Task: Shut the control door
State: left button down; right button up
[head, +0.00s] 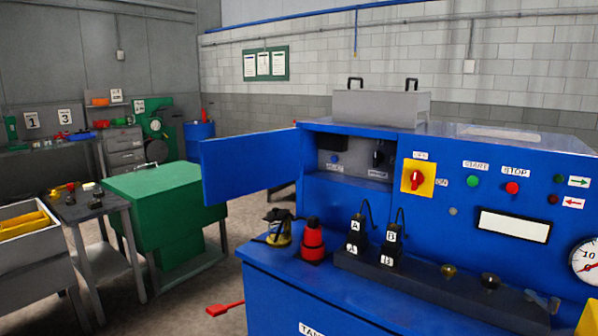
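The control door (249,166) is a blue panel on the left side of the blue machine (464,150). It stands wide open, swung out to the left from the edge of a compartment. The open compartment (354,158) shows grey inside, with a small blue knob and a dark switch on its back panel. Neither of my grippers shows in the head view.
A red-and-black bottle-like object (312,242), a small yellow-and-black item (279,230) and black plugs marked A and B (391,240) stand on the machine's ledge below the compartment. A green bench (165,205) stands behind and left of the door. A red tool (225,308) lies on the floor.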

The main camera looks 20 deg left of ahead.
aim_at(233, 167)
jog(key=j+z, duration=0.15)
jog(key=z, duration=0.25)
jog(key=i+j+z, duration=0.1)
jog(key=z, duration=0.35)
jog(key=j+z, duration=0.25)
jog(key=j, duration=0.6)
jog(key=j+z, duration=0.25)
jog(key=j, duration=0.55)
jog(key=j+z, duration=0.25)
jog(key=j, duration=0.6)
jog(key=k+j, duration=0.1)
jog(key=j, duration=1)
jog(key=k+j, duration=0.15)
jog(key=j, duration=0.4)
jog(key=k+j, duration=0.1)
jog(key=j, duration=0.45)
jog(key=k+j, duration=0.4)
jog(key=k+u, duration=0.05)
jog(key=k, duration=0.05)
